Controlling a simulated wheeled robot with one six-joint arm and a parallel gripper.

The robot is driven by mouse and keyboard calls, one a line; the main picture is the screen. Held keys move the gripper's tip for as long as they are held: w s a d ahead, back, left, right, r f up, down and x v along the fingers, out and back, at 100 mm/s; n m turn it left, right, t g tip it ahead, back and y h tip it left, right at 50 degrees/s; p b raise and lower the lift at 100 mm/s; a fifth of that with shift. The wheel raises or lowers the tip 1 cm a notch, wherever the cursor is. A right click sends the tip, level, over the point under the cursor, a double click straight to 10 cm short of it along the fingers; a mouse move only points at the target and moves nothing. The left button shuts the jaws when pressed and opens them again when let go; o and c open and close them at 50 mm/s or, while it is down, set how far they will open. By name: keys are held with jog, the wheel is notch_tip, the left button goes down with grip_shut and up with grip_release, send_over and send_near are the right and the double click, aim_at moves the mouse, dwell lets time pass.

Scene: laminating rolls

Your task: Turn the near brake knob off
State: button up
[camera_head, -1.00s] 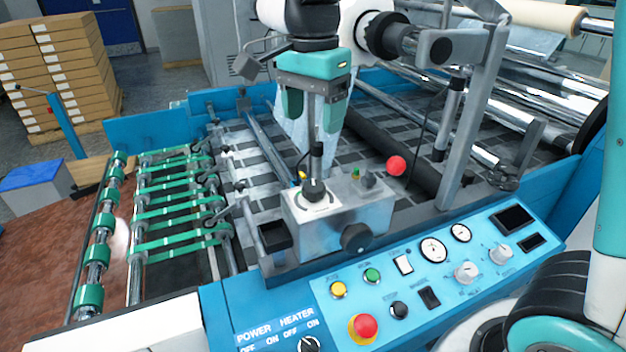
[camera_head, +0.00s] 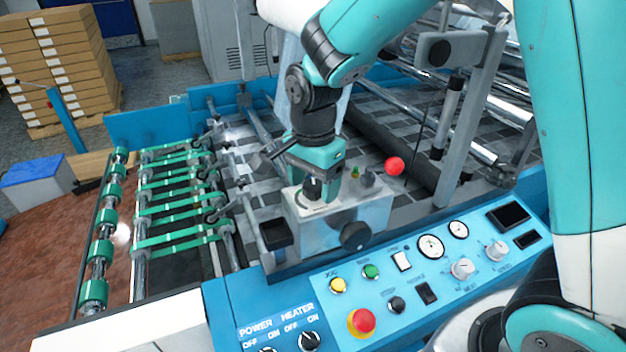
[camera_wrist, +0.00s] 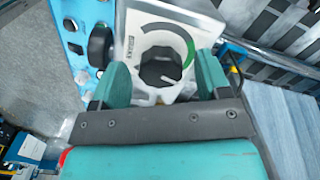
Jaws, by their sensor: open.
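The near brake knob (camera_head: 313,187) is a dark knob on top of the grey metal box (camera_head: 340,215). In the wrist view the knob (camera_wrist: 160,68) is black and faceted, on a white dial plate (camera_wrist: 150,32) with a grey and green arc and a small label. My gripper (camera_head: 320,180) points down over it. Its green fingers are open in the wrist view (camera_wrist: 160,78), one on each side of the knob with gaps visible. In the head view the gripper partly hides the knob and dial.
A larger black side knob (camera_head: 355,236) sticks out of the box's front. A red ball-shaped knob (camera_head: 394,165) stands to the right. The blue control panel (camera_head: 440,285) with buttons and dials lies in front. Green-banded rollers (camera_head: 180,205) are on the left.

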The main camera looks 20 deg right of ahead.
jog(key=c, duration=0.9)
jog(key=shift+c, duration=0.2)
